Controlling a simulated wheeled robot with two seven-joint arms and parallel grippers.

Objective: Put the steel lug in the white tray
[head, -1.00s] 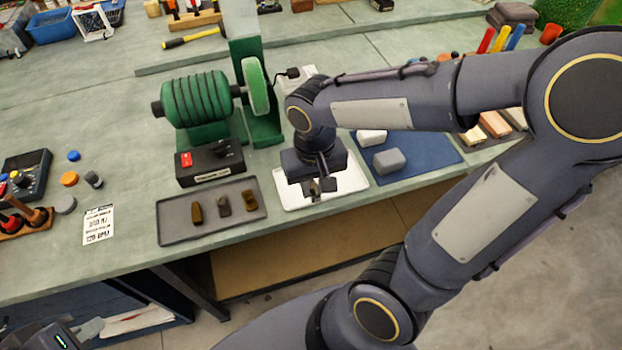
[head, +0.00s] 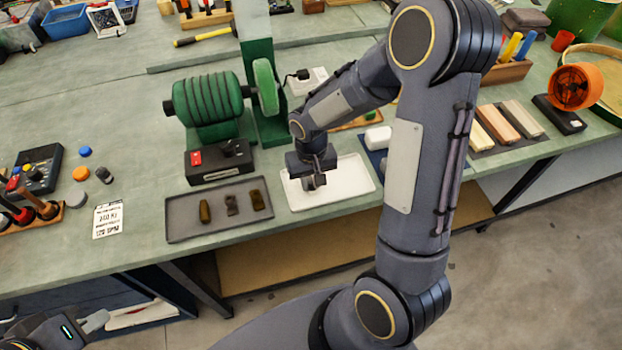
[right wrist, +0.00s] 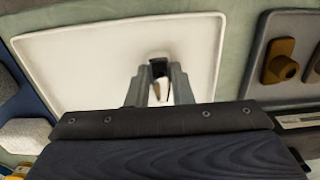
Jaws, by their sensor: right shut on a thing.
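My right gripper (head: 314,184) points down over the left part of the white tray (head: 350,185). It is shut on a small dark grey piece, which I take to be the steel lug (right wrist: 158,68). In the right wrist view the piece sits between the fingertips (right wrist: 159,80), with the white tray (right wrist: 80,62) behind it. I cannot tell whether the lug touches the tray floor. My left gripper (head: 95,321) is at the lower left, away from the bench top, its jaw opening unclear.
A dark grey tray (head: 180,228) with several brownish lugs lies left of the white tray. The green grinder (head: 208,98) and its black switch box (head: 217,168) stand behind. A blue mat (head: 374,158) with pale blocks lies to the right, partly behind my right arm.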

